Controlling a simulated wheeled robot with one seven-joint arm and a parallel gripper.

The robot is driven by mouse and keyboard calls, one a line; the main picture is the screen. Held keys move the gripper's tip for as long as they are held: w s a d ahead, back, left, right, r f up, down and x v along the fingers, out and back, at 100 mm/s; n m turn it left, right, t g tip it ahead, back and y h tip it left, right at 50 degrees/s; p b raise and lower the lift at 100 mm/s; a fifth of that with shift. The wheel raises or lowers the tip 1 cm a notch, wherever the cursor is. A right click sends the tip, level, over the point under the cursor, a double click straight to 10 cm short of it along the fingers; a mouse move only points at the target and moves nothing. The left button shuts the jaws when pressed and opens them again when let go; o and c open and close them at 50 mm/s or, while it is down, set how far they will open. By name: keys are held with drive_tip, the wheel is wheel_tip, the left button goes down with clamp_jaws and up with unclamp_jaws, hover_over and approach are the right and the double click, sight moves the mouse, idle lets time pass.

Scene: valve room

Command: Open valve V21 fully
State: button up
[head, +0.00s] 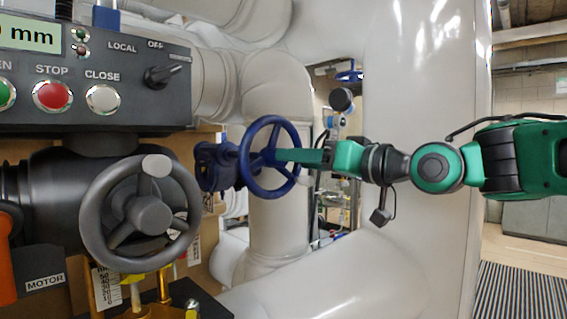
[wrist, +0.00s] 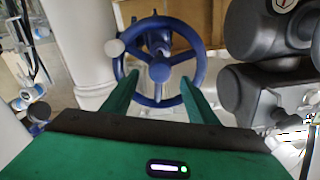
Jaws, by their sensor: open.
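A blue spoked handwheel (head: 262,158) on a blue valve body (head: 216,166) stands in the middle of the head view, in front of white pipes. In the wrist view my gripper (wrist: 160,82) is open, with one finger on each side of the hub. I cannot tell whether the fingers touch the wheel. No V21 label is readable.
A grey handwheel (head: 140,213) on a motor unit is close at left, below a control box (head: 95,70) with STOP and CLOSE buttons. Large white pipes (head: 425,120) stand behind my arm. Open floor with a striped mat (head: 520,295) shows at right.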

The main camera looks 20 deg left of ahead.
drive_tip(key=m, duration=2.2)
drive_tip(key=shift+m, duration=0.4)
drive_tip(key=shift+x, duration=3.3)
drive_tip(key=shift+s, duration=0.1)
